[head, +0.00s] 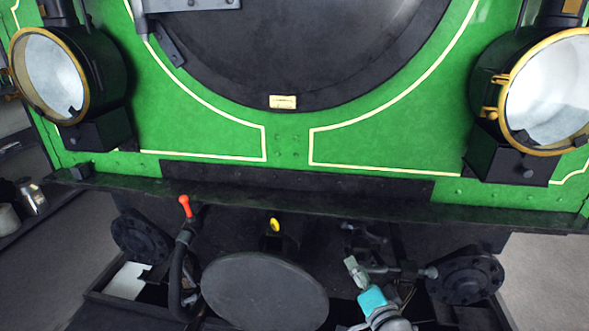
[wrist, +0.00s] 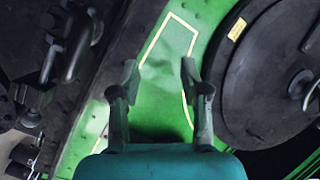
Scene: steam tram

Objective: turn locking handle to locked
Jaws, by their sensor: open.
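The round dark door (head: 300,60) of the steam tram shows at the top of the head view, with its upper part cut off. In the wrist view the door (wrist: 255,90) fills the right side. A grey handle-like piece (wrist: 300,84) sits on it near the right edge, partly cut off; I cannot tell its lock state. No such handle shows in the head view. My gripper (head: 355,268) is low in front of the tram, right of the round buffer plate. In the wrist view my gripper (wrist: 160,75) is open and empty, its fingers in front of the green front panel.
Two large brass-rimmed lamps, left (head: 55,75) and right (head: 548,92), stick out from the green front (head: 200,115). A dark ledge (head: 300,190) runs below it. The round buffer plate (head: 265,290) and a hose with a red-tipped lever (head: 184,206) stand low in front.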

